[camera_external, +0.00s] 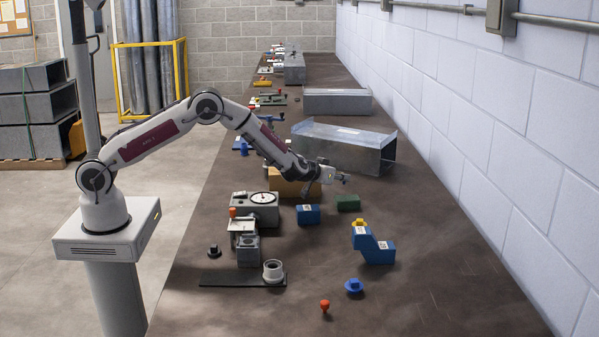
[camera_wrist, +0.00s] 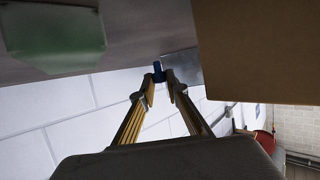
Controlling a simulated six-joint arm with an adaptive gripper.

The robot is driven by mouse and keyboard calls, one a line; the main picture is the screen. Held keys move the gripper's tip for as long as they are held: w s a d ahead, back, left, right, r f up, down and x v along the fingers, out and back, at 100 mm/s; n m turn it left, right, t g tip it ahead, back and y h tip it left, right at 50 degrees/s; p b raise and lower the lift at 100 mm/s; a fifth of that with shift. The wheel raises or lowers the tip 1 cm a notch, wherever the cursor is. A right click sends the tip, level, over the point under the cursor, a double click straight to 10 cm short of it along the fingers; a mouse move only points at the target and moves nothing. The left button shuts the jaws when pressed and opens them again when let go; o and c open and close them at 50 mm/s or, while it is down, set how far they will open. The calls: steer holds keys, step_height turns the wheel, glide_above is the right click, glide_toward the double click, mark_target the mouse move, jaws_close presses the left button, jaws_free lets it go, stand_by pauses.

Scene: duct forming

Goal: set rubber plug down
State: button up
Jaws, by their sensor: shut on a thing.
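My gripper (camera_external: 341,178) reaches out over the bench past the tan block, held low and nearly level. In the wrist view its two fingers (camera_wrist: 160,92) are closed on a small dark blue piece (camera_wrist: 158,72), seemingly the rubber plug. The piece sticks out beyond the fingertips; its full shape is too small to tell. In the external view the piece shows only as a small bluish spot at the fingertips. Whether it touches the bench (camera_external: 420,290) I cannot tell.
A green block (camera_external: 348,202) lies just in front of the gripper. A tan block (camera_external: 290,184) stands beneath my wrist. A metal duct (camera_external: 340,140) lies behind. Blue blocks (camera_external: 378,250), a blue plug (camera_external: 354,286) and an orange plug (camera_external: 325,305) stand nearer; bench right of the gripper is clear.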

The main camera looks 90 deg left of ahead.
steer(key=shift+f, duration=1.85)
steer(key=shift+f, duration=0.15)
steer(key=o, duration=0.4)
steer(key=shift+r, duration=0.2)
steer(key=shift+v, duration=3.75)
steer(key=shift+f, duration=0.1)
